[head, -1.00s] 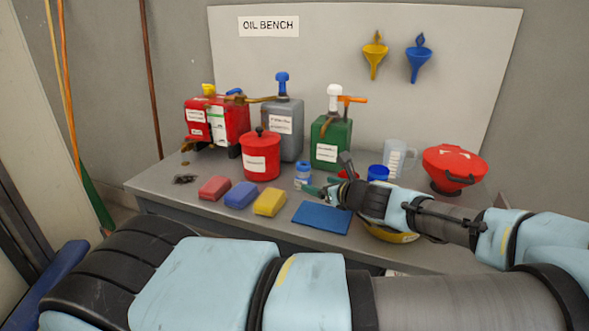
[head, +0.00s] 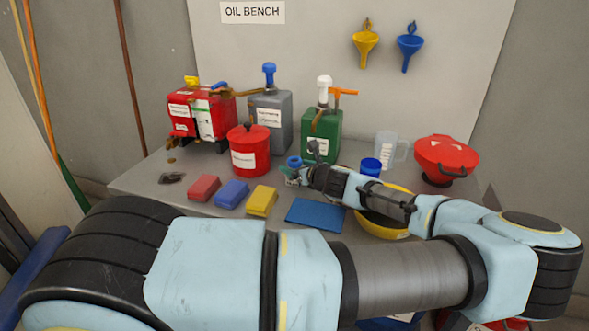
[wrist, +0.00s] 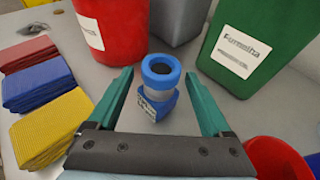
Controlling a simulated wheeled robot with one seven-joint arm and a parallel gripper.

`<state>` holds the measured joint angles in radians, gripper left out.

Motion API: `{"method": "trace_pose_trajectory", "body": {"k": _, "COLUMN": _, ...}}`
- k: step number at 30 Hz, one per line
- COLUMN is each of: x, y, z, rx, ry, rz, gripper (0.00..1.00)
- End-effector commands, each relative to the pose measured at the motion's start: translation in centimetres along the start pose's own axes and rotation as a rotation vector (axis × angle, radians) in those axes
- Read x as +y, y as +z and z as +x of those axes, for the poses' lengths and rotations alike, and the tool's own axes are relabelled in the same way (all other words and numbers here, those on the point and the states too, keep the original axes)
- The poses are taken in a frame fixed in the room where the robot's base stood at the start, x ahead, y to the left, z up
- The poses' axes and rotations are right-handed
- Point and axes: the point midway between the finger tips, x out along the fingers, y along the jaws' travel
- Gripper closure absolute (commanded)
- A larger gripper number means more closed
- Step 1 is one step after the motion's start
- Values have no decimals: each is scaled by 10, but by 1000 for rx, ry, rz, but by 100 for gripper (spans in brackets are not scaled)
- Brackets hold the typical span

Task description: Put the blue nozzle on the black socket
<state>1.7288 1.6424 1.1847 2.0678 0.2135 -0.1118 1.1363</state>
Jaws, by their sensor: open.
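A small blue-topped piece (wrist: 158,90) stands upright on the bench, with a ring-shaped blue top, a dark hole, a greyish middle and a white label. It may be the blue nozzle; I cannot be sure. In the head view its blue top (head: 294,161) shows, the rest partly hidden by my gripper. My gripper (wrist: 158,76) is open, its green fingers on either side of the piece with gaps. In the head view my gripper (head: 290,175) is low over the bench. A blue spout (head: 219,86) sits on the red can. I cannot make out a black socket.
Behind stand a red pot (head: 255,160), a grey can (head: 271,108) and a green can (head: 328,134). Red, blue and yellow sponges (head: 261,201) lie left. A blue mat (head: 315,214), yellow bowl (head: 385,229), blue cup (head: 371,166) and red container (head: 447,155) are on the right.

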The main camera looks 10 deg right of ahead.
Motion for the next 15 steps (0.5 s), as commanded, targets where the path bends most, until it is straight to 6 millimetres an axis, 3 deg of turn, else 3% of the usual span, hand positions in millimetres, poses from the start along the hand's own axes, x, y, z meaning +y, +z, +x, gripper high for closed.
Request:
{"method": "trace_pose_trajectory", "body": {"k": 4, "x": 0, "y": 1, "z": 14, "rx": 0, "ry": 0, "rz": 0, "gripper": 17}}
{"method": "trace_pose_trajectory", "body": {"k": 11, "x": 0, "y": 0, "z": 16, "rx": 1, "ry": 0, "rz": -1, "gripper": 17}}
{"method": "trace_pose_trajectory", "body": {"k": 15, "x": 0, "y": 0, "z": 16, "rx": 1, "ry": 0, "rz": -1, "gripper": 30}}
